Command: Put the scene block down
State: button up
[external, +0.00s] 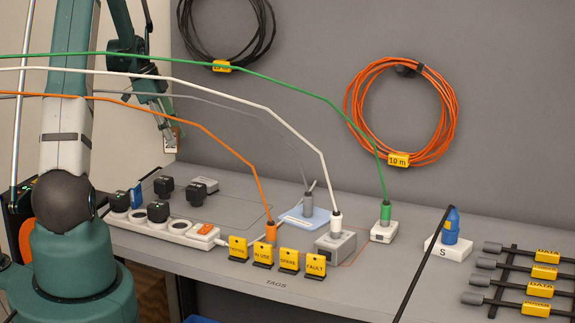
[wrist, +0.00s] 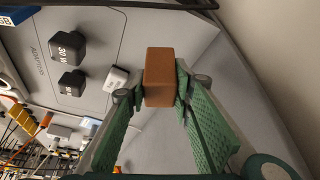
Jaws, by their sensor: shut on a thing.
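The scene block is a plain reddish-brown block (wrist: 159,75) in the wrist view. My gripper (wrist: 160,92) is shut on it, with one green finger on each side. In the external view my gripper (external: 165,130) is at the upper left, above the far left end of the grey bench (external: 335,262). The block appears raised off the bench, though the exact gap cannot be told.
Black adapters (external: 164,186) and a grey one (external: 203,185) stand on the bench below my gripper. A white power strip (external: 180,229) lies in front of them. Green, white, grey and orange cables (external: 230,145) arch across the view. Yellow tags (external: 289,259) stand near the front edge.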

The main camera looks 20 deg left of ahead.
jog(key=shift+f, duration=1.75)
jog(key=shift+f, duration=1.85)
jog(key=shift+f+b, duration=0.2)
jog(key=shift+b, duration=0.1)
jog(key=o, duration=0.9)
jog(key=shift+r, duration=0.15)
jog(key=v, duration=1.2)
jog(key=shift+s+p, duration=0.1)
jog(key=shift+p, duration=0.3)
